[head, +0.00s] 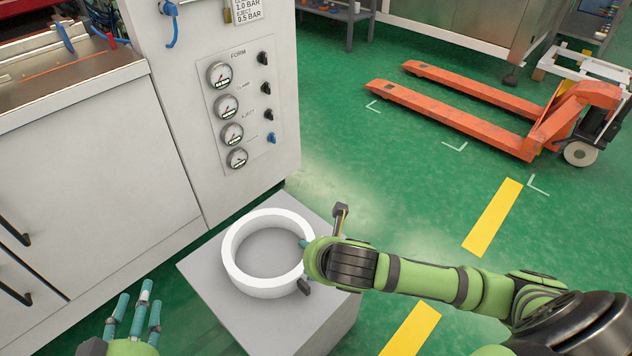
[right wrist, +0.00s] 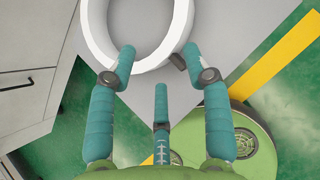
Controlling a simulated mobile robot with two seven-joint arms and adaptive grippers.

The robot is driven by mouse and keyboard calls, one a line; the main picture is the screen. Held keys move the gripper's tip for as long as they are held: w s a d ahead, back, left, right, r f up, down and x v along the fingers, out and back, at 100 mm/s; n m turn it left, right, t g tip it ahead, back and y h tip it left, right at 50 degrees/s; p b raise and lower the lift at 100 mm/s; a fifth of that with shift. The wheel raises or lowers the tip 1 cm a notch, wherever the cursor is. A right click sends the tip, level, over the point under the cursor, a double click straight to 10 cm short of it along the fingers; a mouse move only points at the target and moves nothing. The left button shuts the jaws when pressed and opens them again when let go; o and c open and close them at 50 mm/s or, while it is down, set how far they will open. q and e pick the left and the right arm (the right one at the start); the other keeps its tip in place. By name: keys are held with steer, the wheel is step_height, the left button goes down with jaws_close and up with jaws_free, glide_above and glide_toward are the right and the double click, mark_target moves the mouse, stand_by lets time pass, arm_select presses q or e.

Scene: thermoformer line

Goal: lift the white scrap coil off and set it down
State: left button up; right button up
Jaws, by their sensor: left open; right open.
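The white scrap coil (head: 262,288) is a thick ring lying flat on top of a grey block (head: 216,305). It also shows at the top of the right wrist view (right wrist: 97,40), partly cut off by the frame edge. My right gripper (head: 306,264) is at the coil's right side. In the right wrist view its open fingers (right wrist: 158,58) reach the coil's near rim, with nothing clasped between them. I cannot tell whether they touch it. My left gripper (head: 137,306) is open and empty at the lower left, apart from the coil.
A white machine cabinet (head: 120,180) with pressure gauges (head: 226,107) stands behind and left of the block. An orange pallet truck (head: 480,125) stands at the upper right. Green floor (head: 370,190) with yellow stripes (head: 493,217) is clear between them.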

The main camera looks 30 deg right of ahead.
step_height(320, 180, up, 17)
steer(key=m+g+p, duration=0.6)
steer(key=m+p, duration=0.4)
steer(key=m, duration=0.1)
steer(key=shift+d+g+p, duration=0.4)
steer(key=shift+d, duration=0.05)
steer(key=shift+w+f, duration=0.1)
